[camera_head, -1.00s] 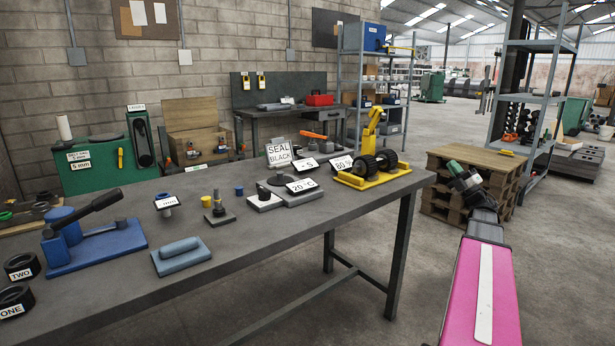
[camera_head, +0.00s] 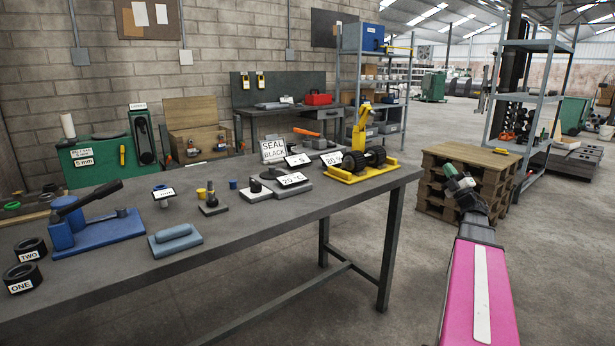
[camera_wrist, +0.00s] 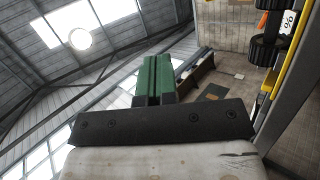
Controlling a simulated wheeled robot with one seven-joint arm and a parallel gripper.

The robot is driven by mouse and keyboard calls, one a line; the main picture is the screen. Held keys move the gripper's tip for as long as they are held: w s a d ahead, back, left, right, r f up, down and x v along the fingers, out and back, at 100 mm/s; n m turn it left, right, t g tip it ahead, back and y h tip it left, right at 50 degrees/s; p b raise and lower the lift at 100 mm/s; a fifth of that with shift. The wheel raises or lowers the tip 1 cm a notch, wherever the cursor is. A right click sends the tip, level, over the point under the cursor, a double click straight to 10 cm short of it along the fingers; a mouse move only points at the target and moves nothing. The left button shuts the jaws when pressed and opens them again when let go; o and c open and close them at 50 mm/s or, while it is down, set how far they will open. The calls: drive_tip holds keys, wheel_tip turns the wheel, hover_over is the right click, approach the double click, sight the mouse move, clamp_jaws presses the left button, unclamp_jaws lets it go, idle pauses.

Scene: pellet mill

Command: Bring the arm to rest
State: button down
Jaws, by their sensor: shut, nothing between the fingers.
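My gripper (camera_head: 449,172) is at the end of my raised pink arm, at the right of the head view. It is held in free air to the right of the workbench, in front of the pallet stack as seen. In the wrist view, its green fingers (camera_wrist: 153,80) are together, with nothing visible between them. Their tips are set against the roof and far wall.
The workbench (camera_head: 240,235) fills the left and middle. A yellow roller stand (camera_head: 365,173) is near its right end, and a blue press (camera_head: 95,232) at its left. Wooden pallets (camera_head: 490,165) and a grey shelf (camera_head: 525,100) stand at right. The floor between is open.

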drive_tip(key=a+f+m+g+h, duration=0.6)
drive_tip(key=f+m, duration=0.3)
drive_tip(key=f, duration=0.3)
drive_tip(key=a+f+m+g+h, duration=0.5)
drive_tip(key=a+f+m+h, duration=0.3)
drive_tip(key=f, duration=0.4)
drive_tip(key=s+a+f+m+g+y, duration=0.1)
drive_tip(key=s+a+f+g+y, duration=0.1)
drive_tip(key=s+a+f+g, duration=0.4)
drive_tip(key=s+a+f+m+g+y, duration=0.1)
drive_tip(key=s+a+f+g, duration=0.6)
drive_tip(key=s, duration=0.8)
drive_tip(key=a+f, duration=0.2)
drive_tip(key=a, duration=0.2)
drive_tip(key=shift+s+a+f+m+y, duration=0.2)
drive_tip(key=shift+a+m+y, duration=0.1)
drive_tip(key=shift+a+y, duration=0.1)
